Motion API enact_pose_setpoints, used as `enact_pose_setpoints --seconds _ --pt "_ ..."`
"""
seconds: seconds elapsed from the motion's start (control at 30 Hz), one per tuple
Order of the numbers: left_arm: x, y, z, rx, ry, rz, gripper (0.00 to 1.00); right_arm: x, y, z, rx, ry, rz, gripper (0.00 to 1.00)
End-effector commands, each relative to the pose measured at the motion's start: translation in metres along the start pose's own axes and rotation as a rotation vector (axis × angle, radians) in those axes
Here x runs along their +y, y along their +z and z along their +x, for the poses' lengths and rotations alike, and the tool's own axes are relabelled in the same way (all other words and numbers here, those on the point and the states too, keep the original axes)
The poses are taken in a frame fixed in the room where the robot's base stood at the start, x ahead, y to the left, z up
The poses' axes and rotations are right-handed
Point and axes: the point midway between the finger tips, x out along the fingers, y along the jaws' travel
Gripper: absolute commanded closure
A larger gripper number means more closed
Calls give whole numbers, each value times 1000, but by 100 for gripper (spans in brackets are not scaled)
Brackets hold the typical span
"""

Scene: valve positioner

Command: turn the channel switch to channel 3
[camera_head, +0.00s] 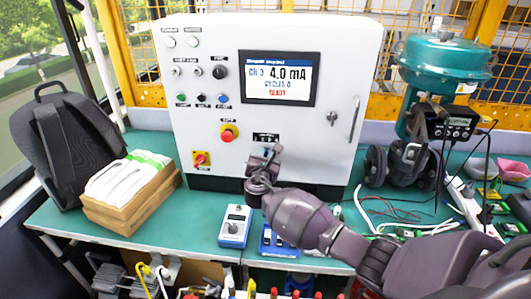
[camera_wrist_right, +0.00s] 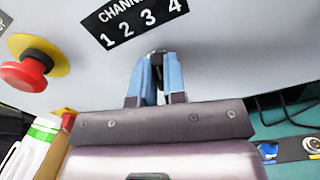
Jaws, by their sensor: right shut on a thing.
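The white control cabinet (camera_head: 340,60) stands at the back of the green table. Its screen (camera_head: 277,78) reads "CH 3", "4.0 mA", "CYCLES 0" and "READY". In the right wrist view, a black label (camera_wrist_right: 135,20) reads "CHANNEL 1 2 3 4", with the dark channel switch (camera_wrist_right: 157,56) just below it. My right gripper (camera_wrist_right: 156,72) is shut on the switch, one blue finger on each side. In the head view, my right gripper (camera_head: 265,155) is at the cabinet's lower front and hides the switch. My left gripper is not in view.
A red emergency button (camera_head: 228,135) is left of my right gripper. A blue-and-white meter (camera_head: 235,226) lies on the table in front. A teal valve actuator (camera_head: 445,65) stands at right, with loose cables before it. Boxes and a black backrest are at left.

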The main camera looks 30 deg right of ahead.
Motion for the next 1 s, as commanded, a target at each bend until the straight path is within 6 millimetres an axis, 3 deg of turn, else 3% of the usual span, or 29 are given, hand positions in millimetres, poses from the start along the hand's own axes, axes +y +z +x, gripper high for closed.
enact_pose_setpoints --seconds 0.4,0.43,0.57,0.87,1.0 --pt "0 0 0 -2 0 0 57 0 -1 0 0 0 -9 100" --pt "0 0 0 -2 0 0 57 0 -1 0 0 0 -9 84" --pt "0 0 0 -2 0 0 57 0 -1 0 0 0 -9 64" --pt "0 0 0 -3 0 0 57 0 0 -1 0 0 -8 63" --pt "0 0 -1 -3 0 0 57 0 -1 -10 1 1 -8 63"
